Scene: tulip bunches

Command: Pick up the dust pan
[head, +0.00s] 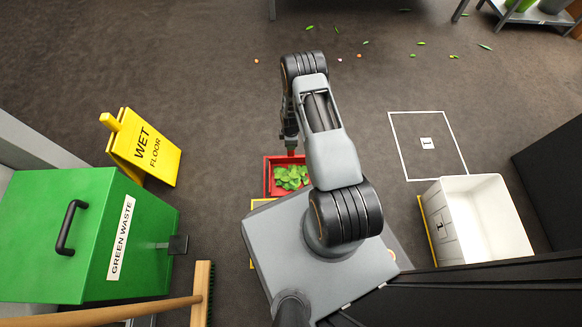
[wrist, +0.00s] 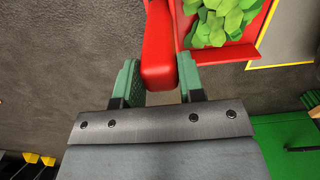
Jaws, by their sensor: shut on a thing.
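The red dust pan (head: 268,177) is in front of my base in the head view, with a pile of green leaves (head: 291,177) in it. In the wrist view its red handle (wrist: 158,50) stands between the two green finger pads of my gripper (wrist: 158,92). My gripper is shut on the handle. The pan's red tray (wrist: 235,53) and its leaves also show at the top of the wrist view. In the head view my gripper (head: 291,147) is at the pan's far edge, partly hidden by my arm.
A green waste bin (head: 90,230) and a yellow wet floor sign (head: 150,150) stand at left. A broom (head: 202,290) is at front left. A white crate (head: 480,220) stands at right, near a white floor outline (head: 428,143). Loose leaves lie on the far floor.

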